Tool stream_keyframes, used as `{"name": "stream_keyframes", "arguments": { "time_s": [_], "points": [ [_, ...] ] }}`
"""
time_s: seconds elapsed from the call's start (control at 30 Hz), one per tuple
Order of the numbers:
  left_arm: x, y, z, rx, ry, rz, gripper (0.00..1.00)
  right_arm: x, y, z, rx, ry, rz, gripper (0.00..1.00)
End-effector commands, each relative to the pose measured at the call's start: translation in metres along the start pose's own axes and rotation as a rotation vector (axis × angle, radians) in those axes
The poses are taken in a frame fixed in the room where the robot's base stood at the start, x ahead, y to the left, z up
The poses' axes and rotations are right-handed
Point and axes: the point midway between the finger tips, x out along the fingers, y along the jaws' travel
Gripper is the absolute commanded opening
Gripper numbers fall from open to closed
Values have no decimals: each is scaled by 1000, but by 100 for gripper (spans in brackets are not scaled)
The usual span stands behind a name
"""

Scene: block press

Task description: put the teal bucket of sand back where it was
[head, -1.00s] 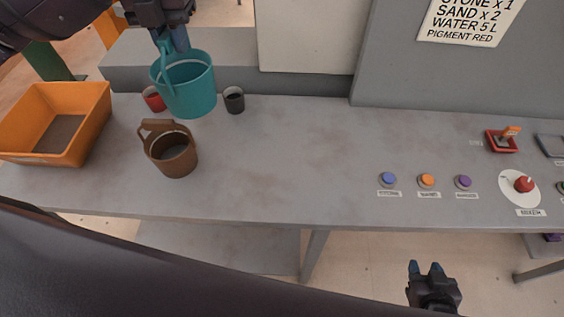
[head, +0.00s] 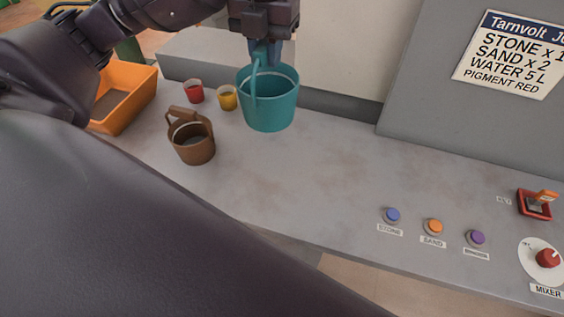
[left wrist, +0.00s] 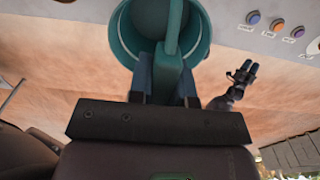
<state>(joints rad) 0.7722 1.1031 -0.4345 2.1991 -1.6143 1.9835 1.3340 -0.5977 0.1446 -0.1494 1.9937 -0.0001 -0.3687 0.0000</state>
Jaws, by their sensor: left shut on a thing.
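The teal bucket (head: 268,100) hangs upright from my left gripper (head: 265,55), which is shut on its handle. It is over the back of the grey counter, right of the small cups; whether its base touches the counter I cannot tell. In the left wrist view the bucket (left wrist: 128,45) is between and beyond the fingers (left wrist: 167,85), its inside dark, so sand cannot be made out. My right gripper (left wrist: 243,72) shows small in the left wrist view, empty, its fingers apart; it is out of the head view.
A brown bucket (head: 192,145) stands front left of the teal one. A red cup (head: 194,93) and a yellow cup (head: 228,100) stand behind. An orange bin (head: 130,110) is at the left. Buttons (head: 434,227) and a red mixer knob (head: 547,258) are at right. The middle counter (head: 320,170) is clear.

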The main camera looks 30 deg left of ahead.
Motion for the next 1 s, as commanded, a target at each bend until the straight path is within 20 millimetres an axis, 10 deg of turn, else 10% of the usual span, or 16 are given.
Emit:
{"name": "stream_keyframes", "arguments": {
  "time_s": [0.7,1.0],
  "points": [
    [135,0,-1,-1,4,0,0,2,-2,7,4,-9,-1,43],
    [159,0,-1,0,1,0,0,4,-2,1,3,3,-2,43]
  ]
}}
